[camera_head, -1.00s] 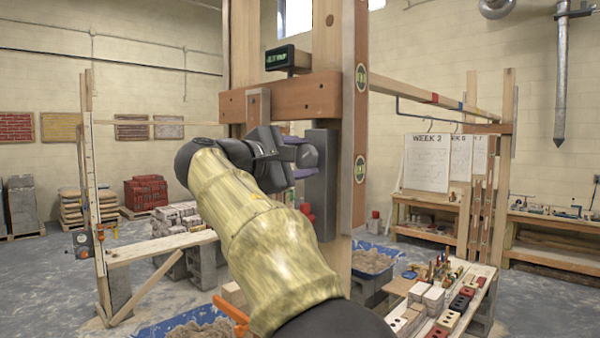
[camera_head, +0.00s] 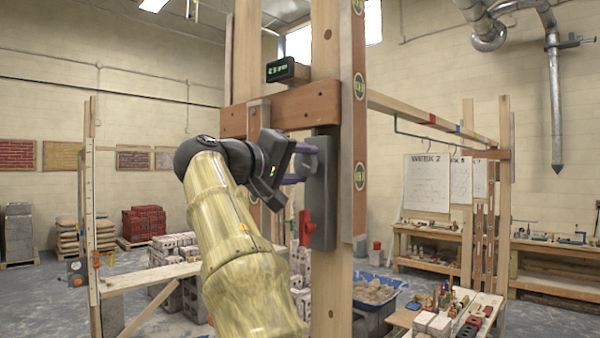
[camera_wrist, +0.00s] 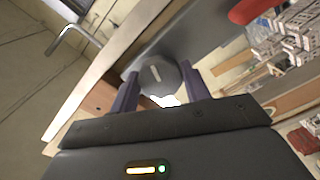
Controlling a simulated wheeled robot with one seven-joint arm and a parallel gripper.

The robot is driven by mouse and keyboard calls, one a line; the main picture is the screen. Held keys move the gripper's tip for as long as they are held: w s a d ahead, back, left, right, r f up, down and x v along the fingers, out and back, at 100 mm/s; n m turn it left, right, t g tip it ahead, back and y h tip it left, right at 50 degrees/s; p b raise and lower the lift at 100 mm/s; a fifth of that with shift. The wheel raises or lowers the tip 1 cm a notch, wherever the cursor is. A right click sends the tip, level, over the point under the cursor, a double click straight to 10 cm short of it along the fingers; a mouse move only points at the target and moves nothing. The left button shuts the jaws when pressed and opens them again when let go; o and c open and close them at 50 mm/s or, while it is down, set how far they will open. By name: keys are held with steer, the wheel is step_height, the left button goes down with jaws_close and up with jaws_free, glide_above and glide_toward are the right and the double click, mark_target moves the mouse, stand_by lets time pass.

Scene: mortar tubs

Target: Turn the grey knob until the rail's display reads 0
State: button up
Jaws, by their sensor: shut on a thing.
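The grey knob (camera_head: 307,163) is on a dark grey plate (camera_head: 320,205) on the wooden post. My gripper (camera_head: 300,164) reaches it from the left, its purple fingers above and below it, shut on it. In the wrist view the knob (camera_wrist: 158,76) is a dark, many-sided disc with a pale mark on its face, between my two fingers (camera_wrist: 160,84). The rail's display (camera_head: 287,70) is a small black box with green characters above the wooden rail (camera_head: 300,106). Its characters are too small to read surely.
A red handle (camera_head: 306,227) sits low on the same plate, below my gripper; red also shows in the wrist view (camera_wrist: 250,10). A post with green levels (camera_head: 354,120) stands close right. A bench with bricks and tools (camera_head: 470,312) is at lower right.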

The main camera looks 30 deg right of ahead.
steer(key=m, duration=0.2)
steer(key=m+b, duration=0.1)
steer(key=m, duration=0.1)
steer(key=shift+w+f+m, duration=0.1)
steer(key=shift+f+m, duration=0.1)
steer(key=shift+m, duration=0.2)
steer(key=o, duration=1)
steer(key=shift+r, duration=0.1)
steer(key=shift+a, duration=0.1)
steer(key=v, duration=1.7)
steer(key=shift+a+b, duration=0.15)
steer(key=shift+b, duration=0.3)
